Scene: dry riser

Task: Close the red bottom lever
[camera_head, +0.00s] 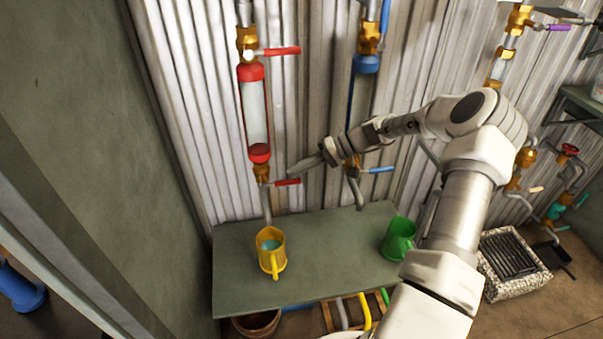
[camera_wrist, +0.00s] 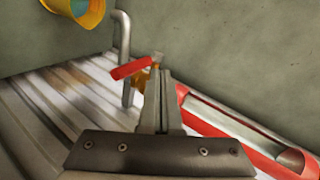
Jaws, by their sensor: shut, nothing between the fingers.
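The red bottom lever (camera_head: 288,182) sticks out sideways to the right from a brass valve (camera_head: 261,173) under the red-capped clear cylinder (camera_head: 256,115). My gripper (camera_head: 293,172) is shut and empty, its tip just above the lever's free end in the head view. In the wrist view, the red lever (camera_wrist: 131,67) shows just left of the shut fingertips (camera_wrist: 158,75), with the brass valve partly hidden behind them. I cannot tell whether the fingers touch the lever. The red-capped cylinder (camera_wrist: 240,128) lies to the right in the wrist view.
A yellow mug (camera_head: 270,252) holding bluish liquid stands on the green-grey table (camera_head: 330,275) below the outlet pipe. A green mug (camera_head: 398,238) stands at the right. A red upper lever (camera_head: 281,51) and a neighbouring blue lever (camera_head: 378,170) stick out nearby. Corrugated wall lies behind.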

